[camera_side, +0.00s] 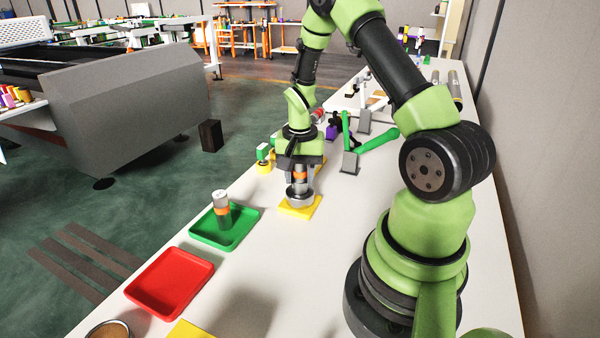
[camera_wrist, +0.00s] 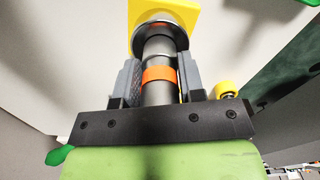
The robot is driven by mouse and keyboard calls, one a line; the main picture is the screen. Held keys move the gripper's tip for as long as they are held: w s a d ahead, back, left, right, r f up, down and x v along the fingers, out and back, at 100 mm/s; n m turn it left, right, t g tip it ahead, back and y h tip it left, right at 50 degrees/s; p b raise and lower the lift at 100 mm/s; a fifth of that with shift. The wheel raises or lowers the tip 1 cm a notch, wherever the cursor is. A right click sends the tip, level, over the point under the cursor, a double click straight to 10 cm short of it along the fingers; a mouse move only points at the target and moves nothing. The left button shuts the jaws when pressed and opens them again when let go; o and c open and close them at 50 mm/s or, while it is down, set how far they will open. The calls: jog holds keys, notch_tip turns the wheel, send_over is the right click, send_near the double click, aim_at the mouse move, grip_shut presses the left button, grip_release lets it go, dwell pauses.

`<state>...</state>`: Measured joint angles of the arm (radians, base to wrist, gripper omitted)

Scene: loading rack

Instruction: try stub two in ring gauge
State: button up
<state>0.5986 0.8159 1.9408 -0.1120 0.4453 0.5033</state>
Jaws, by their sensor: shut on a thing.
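My gripper (camera_side: 300,172) is shut on a grey metal stub (camera_wrist: 158,50) with an orange band. The stub is upright, and its lower end is at the metal ring gauge (camera_side: 299,198), which sits on a yellow square plate (camera_side: 300,209). In the wrist view my gripper (camera_wrist: 159,75) has a jaw on each side of the stub, and the ring gauge (camera_wrist: 160,27) shows around its far end. How deep the stub sits in the ring is hidden. Another grey stub (camera_side: 222,208) with an orange band stands upright in the green tray (camera_side: 245,232).
A red tray (camera_side: 170,281) lies empty at the front left. A round container (camera_side: 108,330) and another yellow plate (camera_side: 190,331) are at the near edge. Green and yellow items (camera_side: 264,158) stand behind my gripper, left. Green-handled stands (camera_side: 350,160) are to its right.

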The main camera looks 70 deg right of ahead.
jog(key=shift+r, duration=0.1)
dwell(0.5)
jog(key=shift+r, duration=1.55)
